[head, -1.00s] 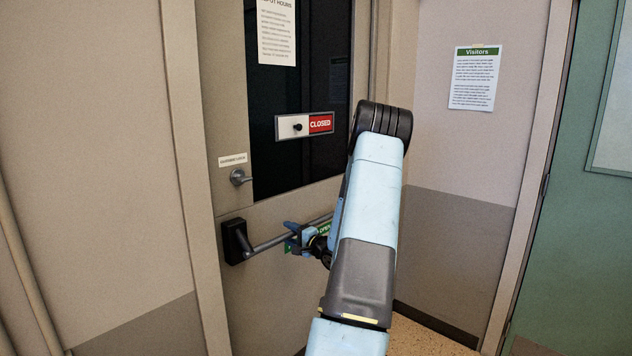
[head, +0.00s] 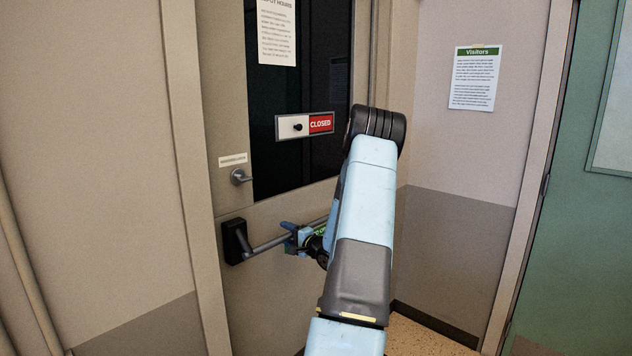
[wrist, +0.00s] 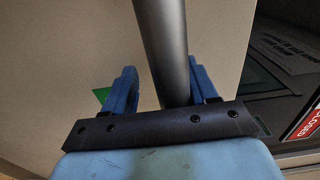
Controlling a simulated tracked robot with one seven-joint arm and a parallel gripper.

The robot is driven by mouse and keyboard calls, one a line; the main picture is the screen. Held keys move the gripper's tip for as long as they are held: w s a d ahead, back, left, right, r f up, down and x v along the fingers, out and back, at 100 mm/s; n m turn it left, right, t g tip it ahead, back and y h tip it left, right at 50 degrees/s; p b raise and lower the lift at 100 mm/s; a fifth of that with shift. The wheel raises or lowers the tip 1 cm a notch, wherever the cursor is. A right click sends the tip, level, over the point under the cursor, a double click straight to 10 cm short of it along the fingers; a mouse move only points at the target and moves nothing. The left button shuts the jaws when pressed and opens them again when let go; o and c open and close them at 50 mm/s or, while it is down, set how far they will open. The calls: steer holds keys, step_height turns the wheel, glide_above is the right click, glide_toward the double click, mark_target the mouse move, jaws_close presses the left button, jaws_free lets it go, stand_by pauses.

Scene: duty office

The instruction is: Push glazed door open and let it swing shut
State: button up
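The glazed door (head: 225,120) stands shut in its frame, with a dark glass pane (head: 285,95) and a small lever or knob (head: 240,177). A grey push bar (head: 265,245) on a black end bracket (head: 237,241) crosses the door below the pane. My gripper (head: 293,238) is at the bar, right of the bracket. In the wrist view the bar (wrist: 162,45) passes between my two blue fingers (wrist: 163,85). The left finger stands clear of it; the right one is close, and touching cannot be told. My forearm hides the bar's right part.
A red and white "CLOSED" sign (head: 305,126) and a paper notice (head: 276,32) are on the pane. A "Visitors" notice (head: 475,78) hangs on the wall at right. A green door or panel (head: 580,230) is at the far right. Speckled floor (head: 425,338) shows below.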

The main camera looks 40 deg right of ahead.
mark_target(274, 229)
steer(key=shift+w+a+r, duration=0.1)
steer(key=shift+w+a, duration=0.15)
steer(key=shift+w, duration=0.7)
steer(key=shift+w+a, duration=0.25)
steer(key=shift+w, duration=0.65)
steer(key=shift+w+a, duration=0.15)
steer(key=shift+w, duration=0.95)
steer(key=shift+w+a, duration=0.15)
steer(key=shift+w, duration=1.2)
steer(key=shift+w+a, duration=0.15)
steer(key=shift+w, duration=1.85)
steer(key=w, duration=0.8)
steer(key=shift+w, duration=0.3)
